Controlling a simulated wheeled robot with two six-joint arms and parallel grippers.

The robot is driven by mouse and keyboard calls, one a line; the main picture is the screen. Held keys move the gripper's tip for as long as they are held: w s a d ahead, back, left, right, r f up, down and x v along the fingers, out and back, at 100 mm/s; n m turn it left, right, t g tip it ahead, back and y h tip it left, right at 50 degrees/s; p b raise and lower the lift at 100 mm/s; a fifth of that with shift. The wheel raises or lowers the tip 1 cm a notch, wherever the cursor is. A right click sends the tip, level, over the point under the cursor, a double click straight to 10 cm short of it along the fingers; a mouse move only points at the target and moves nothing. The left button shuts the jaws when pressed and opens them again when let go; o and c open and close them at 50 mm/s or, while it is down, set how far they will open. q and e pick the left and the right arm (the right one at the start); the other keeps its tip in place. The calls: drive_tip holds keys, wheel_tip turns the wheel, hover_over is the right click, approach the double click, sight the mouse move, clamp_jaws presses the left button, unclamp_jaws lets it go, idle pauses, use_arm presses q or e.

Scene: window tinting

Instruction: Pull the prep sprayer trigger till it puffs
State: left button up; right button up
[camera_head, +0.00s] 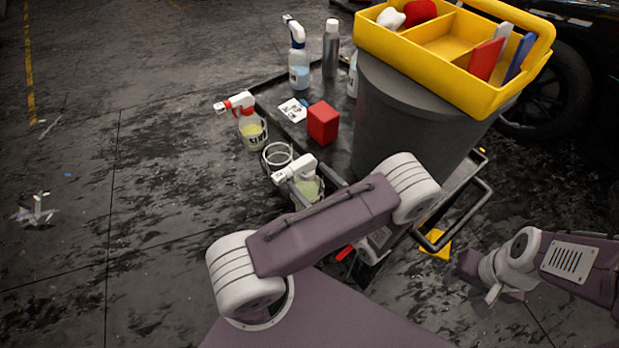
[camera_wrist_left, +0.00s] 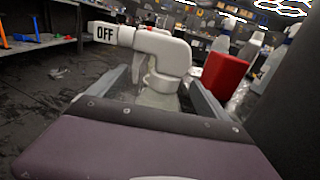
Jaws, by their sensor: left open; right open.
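A spray bottle with a white head (camera_head: 297,169) and pale yellow-green liquid stands at the near side of the cart. In the left wrist view its white head (camera_wrist_left: 163,52) has a nozzle marked OFF pointing left. My left gripper (camera_head: 311,188) is open, with one grey finger on each side of this bottle below the head. I cannot tell whether the fingers touch it. My right gripper (camera_head: 494,291) is at the lower right, open and away from the bottles. No label reading "prep" is legible.
A red-and-white sprayer (camera_head: 251,130) hangs by an empty ring holder (camera_head: 277,157). A blue-liquid sprayer (camera_head: 298,56), silver bottle (camera_head: 331,48), white card (camera_head: 293,110) and red block (camera_head: 322,123) are on the cart. A grey bin (camera_head: 405,125) and yellow caddy (camera_head: 440,76) stand right.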

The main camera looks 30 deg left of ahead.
use_arm(q)
drive_tip(key=v, duration=0.8)
drive_tip(key=shift+d+p, duration=0.25)
drive_tip(key=shift+p, duration=0.2)
drive_tip(key=shift+s, duration=0.2)
drive_tip(key=s+a+n+g+h, duration=0.2)
drive_tip(key=s+n+g+h, duration=0.95)
drive_tip(key=n, duration=0.55)
drive_tip(key=w+r+n+t+h+p, duration=0.2)
drive_tip(key=r+n+t+p, duration=0.1)
drive_tip(key=r+p, duration=0.7)
drive_tip(key=w+d+r+n+t+h+p, duration=0.1)
drive_tip(key=w+r+n+t+h+p, duration=0.1)
drive_tip(key=r+p, duration=0.8)
wheel_tip(320, 180, up, 5)
drive_tip(key=shift+w+f+n+t+h, duration=0.2)
drive_tip(key=shift+w+n+t+h, duration=0.25)
drive_tip(key=shift+w+h, duration=0.3)
